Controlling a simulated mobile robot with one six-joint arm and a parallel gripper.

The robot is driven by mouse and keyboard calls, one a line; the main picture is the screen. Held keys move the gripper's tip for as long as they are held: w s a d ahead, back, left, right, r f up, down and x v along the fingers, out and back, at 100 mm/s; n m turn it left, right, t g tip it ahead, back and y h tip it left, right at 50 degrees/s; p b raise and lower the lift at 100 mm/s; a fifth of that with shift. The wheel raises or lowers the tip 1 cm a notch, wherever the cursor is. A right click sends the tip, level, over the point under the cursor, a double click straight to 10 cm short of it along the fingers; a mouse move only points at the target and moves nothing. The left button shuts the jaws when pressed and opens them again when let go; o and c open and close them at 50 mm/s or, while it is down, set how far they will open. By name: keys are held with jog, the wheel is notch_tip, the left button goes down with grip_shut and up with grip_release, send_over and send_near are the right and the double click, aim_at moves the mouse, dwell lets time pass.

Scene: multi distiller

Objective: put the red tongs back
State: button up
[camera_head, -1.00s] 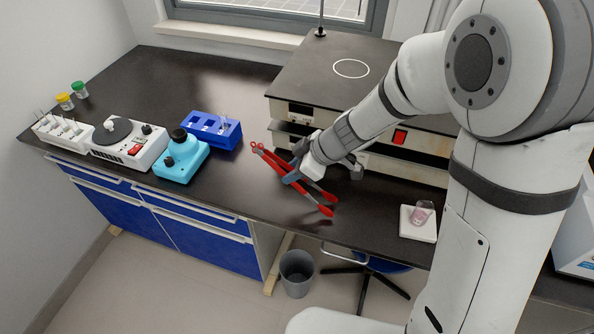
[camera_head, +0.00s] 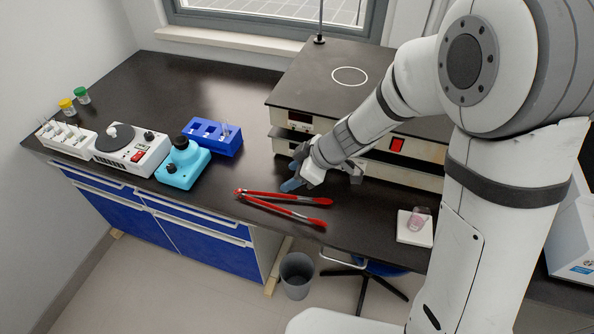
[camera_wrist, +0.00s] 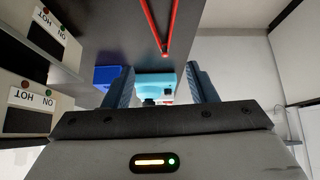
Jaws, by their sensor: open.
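The red tongs (camera_head: 280,198) lie on the black bench top, in front of the stacked equipment. Their hinge end points left and their two arms spread apart to the right. My gripper (camera_head: 291,186) is just behind the tongs in the head view, open and empty, apart from them. In the wrist view the gripper (camera_wrist: 162,88) shows two blue fingers spread wide with nothing between them. The red tongs (camera_wrist: 160,30) also show there at the top, beyond the fingers.
A hot-plate stack (camera_head: 345,85) stands behind my gripper. A blue rack (camera_head: 213,137), a turquoise device (camera_head: 182,165) and a white mixer (camera_head: 130,148) stand to the left. Bench around the tongs is clear.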

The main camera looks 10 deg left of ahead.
jog(key=v, duration=1.1)
jog(key=shift+d+r+b, duration=0.25)
jog(key=shift+d+b, duration=0.05)
jog(key=shift+b, duration=0.05)
jog(key=shift+d, duration=0.1)
jog(key=s+d+r+m+h, duration=0.1)
jog(key=s+d+m+h, duration=0.1)
jog(key=s+d+m, duration=0.2)
jog(key=s+d+r+m+t+h, duration=0.1)
jog(key=s+d+m+h, duration=0.2)
jog(key=d+m, duration=0.5)
jog(key=s+d+r+m+t+h, duration=0.1)
jog(key=s+d+m+h, duration=0.1)
jog(key=s+d+m, duration=0.3)
jog(key=d, duration=0.4)
jog(key=shift+d+m, duration=0.2)
jog(key=shift+m, duration=0.2)
